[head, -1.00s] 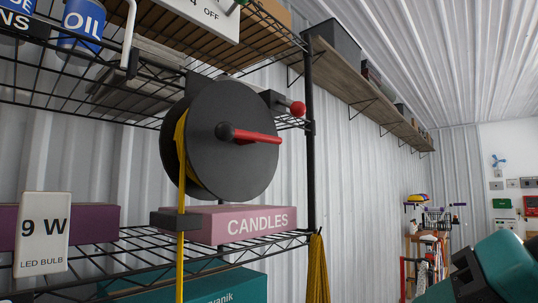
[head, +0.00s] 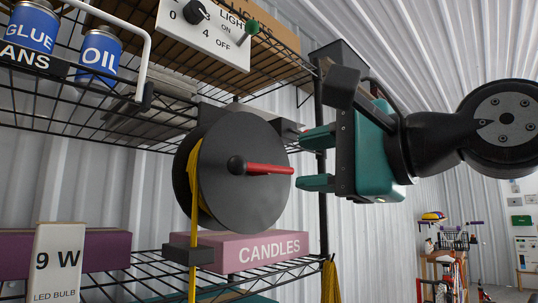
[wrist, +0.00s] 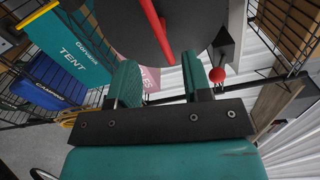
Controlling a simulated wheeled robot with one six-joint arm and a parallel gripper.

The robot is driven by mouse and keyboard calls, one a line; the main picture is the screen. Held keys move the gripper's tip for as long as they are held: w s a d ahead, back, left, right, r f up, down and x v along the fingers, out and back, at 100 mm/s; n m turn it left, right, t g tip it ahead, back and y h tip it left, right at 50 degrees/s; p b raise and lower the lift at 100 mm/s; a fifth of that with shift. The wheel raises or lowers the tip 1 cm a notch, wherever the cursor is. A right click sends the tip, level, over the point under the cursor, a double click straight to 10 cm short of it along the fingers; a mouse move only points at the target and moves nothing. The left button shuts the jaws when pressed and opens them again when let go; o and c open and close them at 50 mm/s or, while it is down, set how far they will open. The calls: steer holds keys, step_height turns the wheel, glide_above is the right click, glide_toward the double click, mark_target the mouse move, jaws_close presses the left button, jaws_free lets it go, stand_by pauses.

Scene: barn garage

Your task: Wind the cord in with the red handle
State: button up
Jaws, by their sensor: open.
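A black cord reel (head: 238,200) is fixed to the wire shelving, with yellow cord (head: 194,225) wound in it and hanging straight down. The red handle (head: 268,169) juts from a black crank on the disc, pointing right. It also shows in the wrist view (wrist: 157,30). My gripper (head: 308,160) is open and empty at the right of the reel, its fingers pointing left at the handle's tip. In the wrist view the handle's line runs toward the space between my fingers (wrist: 160,78); contact cannot be seen. A red ball knob (wrist: 217,75) shows beyond my right finger; the head view hides it.
A pink CANDLES box (head: 255,250) and a 9 W bulb box (head: 58,262) stand on the shelf below. Above are GLUE and OIL cans (head: 100,58) and a white switch panel (head: 208,28). A black shelf post (head: 322,220) stands behind my gripper.

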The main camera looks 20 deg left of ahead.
mark_target(273, 168)
steer(key=p+x, duration=0.2)
steer(key=x, duration=0.6)
steer(key=shift+p, duration=0.35)
